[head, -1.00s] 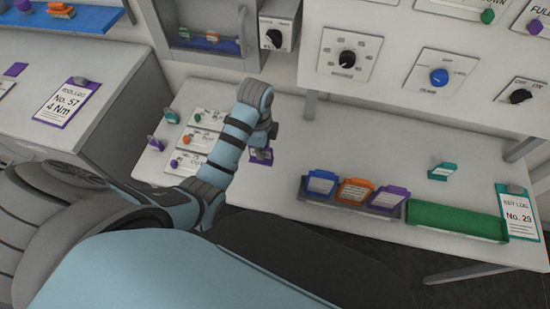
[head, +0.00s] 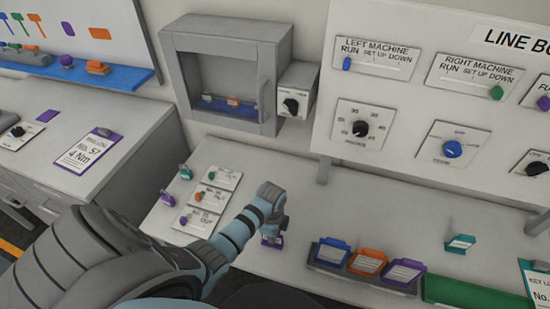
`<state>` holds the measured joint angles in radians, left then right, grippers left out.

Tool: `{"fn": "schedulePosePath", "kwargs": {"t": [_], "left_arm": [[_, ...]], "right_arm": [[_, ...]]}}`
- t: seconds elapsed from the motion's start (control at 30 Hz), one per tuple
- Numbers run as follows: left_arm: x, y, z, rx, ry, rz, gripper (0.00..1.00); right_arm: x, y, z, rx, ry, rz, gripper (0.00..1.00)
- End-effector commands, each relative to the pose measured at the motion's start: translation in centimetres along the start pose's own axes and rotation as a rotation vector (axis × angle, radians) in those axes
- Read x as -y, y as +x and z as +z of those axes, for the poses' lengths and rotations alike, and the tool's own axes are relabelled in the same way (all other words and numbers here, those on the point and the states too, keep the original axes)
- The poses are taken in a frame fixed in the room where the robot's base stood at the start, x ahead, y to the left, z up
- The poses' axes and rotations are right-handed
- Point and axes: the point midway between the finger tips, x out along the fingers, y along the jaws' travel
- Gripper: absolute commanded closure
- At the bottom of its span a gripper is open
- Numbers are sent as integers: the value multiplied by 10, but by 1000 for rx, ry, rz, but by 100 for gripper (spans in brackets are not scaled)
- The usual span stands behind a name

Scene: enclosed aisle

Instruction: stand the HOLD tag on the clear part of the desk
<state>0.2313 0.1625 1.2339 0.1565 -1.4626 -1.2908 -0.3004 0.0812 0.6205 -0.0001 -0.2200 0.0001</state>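My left gripper (head: 272,232) points down over the middle of the desk (head: 330,215), to the right of the small white cards. A small purple tag (head: 271,241) is directly below it, at or touching its fingertips. The fingers are too small and hidden to show whether they grip it. A teal tag (head: 460,243) stands alone on the desk at the right. A dark rack (head: 345,276) holds a blue tag (head: 331,252), an orange tag (head: 367,262) and a purple tag (head: 404,274). I cannot read HOLD on any tag. My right gripper is out of view.
Three white cards (head: 212,198) with coloured pieces lie at the desk's left. A green tray (head: 470,293) and a key log (head: 537,284) are at the right. A control panel (head: 410,105) and grey cabinet (head: 225,75) rise behind. Bare desk lies behind the rack.

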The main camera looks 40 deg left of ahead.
Motion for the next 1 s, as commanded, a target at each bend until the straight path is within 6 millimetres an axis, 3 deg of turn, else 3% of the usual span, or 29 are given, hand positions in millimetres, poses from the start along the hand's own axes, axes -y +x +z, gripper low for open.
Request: {"fn": "schedulePosePath", "kwargs": {"t": [0.03, 0.37, 0.5, 0.53, 0.83, 1.0], "left_arm": [[-1, 17, 1, 1, -2, 3, 100], [-1, 18, 1, 0, -3, 2, 100], [-1, 17, 1, 0, -2, 2, 76], [-1, 17, 1, 0, -2, 2, 75], [-1, 16, 1, 0, -2, 2, 75], [0, -3, 1, -1, -2, 0, 75]], "right_arm": [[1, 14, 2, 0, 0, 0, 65], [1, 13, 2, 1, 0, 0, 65], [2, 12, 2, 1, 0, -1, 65], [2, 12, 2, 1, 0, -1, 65], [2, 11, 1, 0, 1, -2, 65], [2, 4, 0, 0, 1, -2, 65]]}}
